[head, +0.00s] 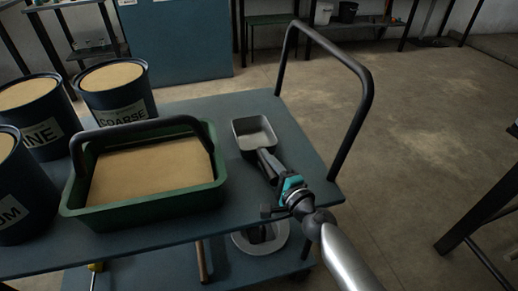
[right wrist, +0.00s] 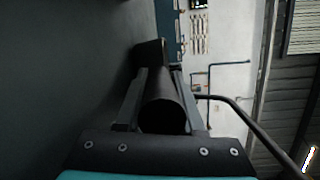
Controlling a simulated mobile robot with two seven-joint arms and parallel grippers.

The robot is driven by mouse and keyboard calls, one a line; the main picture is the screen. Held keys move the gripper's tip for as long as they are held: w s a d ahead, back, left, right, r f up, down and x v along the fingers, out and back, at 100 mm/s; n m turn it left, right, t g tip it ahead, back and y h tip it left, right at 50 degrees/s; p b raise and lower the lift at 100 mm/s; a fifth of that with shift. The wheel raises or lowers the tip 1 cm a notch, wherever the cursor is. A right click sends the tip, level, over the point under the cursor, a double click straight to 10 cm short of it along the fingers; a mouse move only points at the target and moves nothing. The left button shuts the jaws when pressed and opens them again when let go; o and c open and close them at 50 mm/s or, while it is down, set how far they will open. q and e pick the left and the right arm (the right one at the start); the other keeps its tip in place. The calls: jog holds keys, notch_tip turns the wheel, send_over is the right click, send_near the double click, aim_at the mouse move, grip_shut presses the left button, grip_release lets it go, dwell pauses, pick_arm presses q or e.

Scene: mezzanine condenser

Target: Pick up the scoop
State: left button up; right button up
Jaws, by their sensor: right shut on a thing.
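The scoop (head: 254,134) has a shallow grey metal pan and a dark handle. It is over the right part of the blue cart top, right of the green tub. I cannot tell whether it rests on the cart or is slightly raised. My right gripper (head: 268,166) reaches in from the lower right and is shut on the scoop's handle. In the right wrist view the dark round handle (right wrist: 163,106) sits between the two fingers. My left gripper is not in view.
A green tub (head: 140,216) of tan grain with a black carry handle stands on the cart top (head: 230,212). Several dark blue buckets, one marked COARSE (head: 120,100), stand at left. A black push rail (head: 366,110) rises at the cart's right end.

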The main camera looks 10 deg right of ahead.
grip_shut()
jog(key=shift+r, duration=0.2)
dwell(0.3)
